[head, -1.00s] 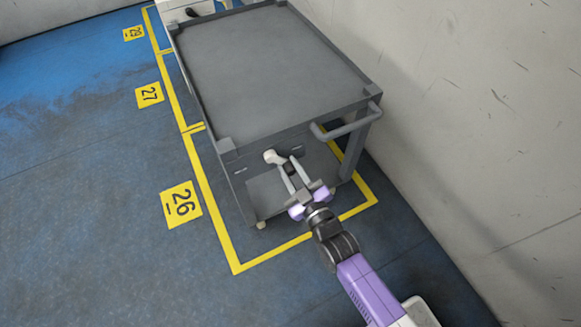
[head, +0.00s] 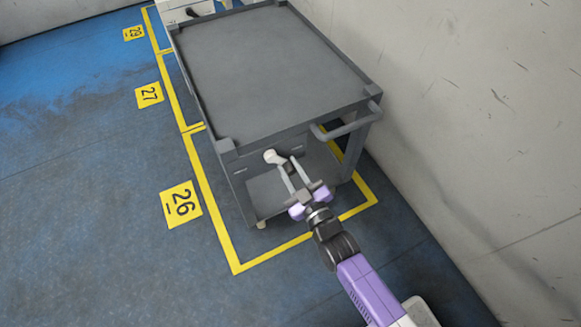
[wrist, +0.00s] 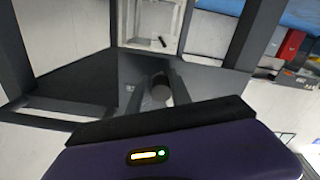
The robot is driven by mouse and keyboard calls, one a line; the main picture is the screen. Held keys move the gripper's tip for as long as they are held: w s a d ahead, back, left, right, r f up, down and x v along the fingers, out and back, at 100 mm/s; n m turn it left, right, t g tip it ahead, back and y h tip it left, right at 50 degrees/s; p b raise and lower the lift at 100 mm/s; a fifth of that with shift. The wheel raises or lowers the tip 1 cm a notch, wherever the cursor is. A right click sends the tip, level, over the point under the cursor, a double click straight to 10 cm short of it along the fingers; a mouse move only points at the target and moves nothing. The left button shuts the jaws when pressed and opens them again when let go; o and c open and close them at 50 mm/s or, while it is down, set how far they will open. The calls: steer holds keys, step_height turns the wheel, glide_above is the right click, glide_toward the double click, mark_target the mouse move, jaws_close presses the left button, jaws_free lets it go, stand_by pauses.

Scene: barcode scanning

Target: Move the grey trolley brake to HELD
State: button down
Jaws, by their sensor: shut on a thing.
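The grey trolley (head: 275,70) stands inside the yellow floor outline of bay 26. Its brake lever, with a pale rounded knob (head: 271,156), is on the trolley's near end below the top tray. My gripper (head: 292,172) is at that end, its two fingers pointing at the lever. It is shut on the brake lever. In the wrist view a round brownish-grey knob end (wrist: 161,88) sits between the fingers. The marks beside the lever are too small to read.
A grey push handle (head: 347,125) sticks out to the right of my gripper. A pale wall (head: 470,120) runs along the trolley's right side. Blue floor to the left is open. A white unit (head: 185,10) stands behind the trolley.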

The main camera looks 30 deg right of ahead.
mark_target(252, 171)
steer(key=shift+w+r, duration=0.1)
steer(key=shift+r, duration=0.15)
steer(key=a+m, duration=0.1)
steer(key=m, duration=0.1)
steer(key=a+m, duration=0.1)
steer(key=m, duration=0.2)
steer(key=a+f+m, duration=0.1)
steer(key=a+m, duration=0.1)
steer(key=m, duration=0.1)
steer(key=shift+a+f, duration=0.1)
steer(key=a+m, duration=0.2)
steer(key=m, duration=0.1)
steer(key=shift+p, duration=0.3)
steer(key=a+m, duration=0.1)
steer(key=m, duration=0.1)
steer(key=a+m, duration=0.1)
steer(key=m, duration=0.1)
steer(key=shift+a+r+p, duration=0.15)
steer(key=shift+r+p, duration=0.2)
steer(key=shift+a+r+m, duration=0.1)
steer(key=shift+a+m, duration=0.3)
steer(key=shift+m, duration=0.2)
steer(key=shift+a, duration=0.15)
steer(key=c, duration=1.2)
jaws_free()
steer(key=shift+r, duration=0.1)
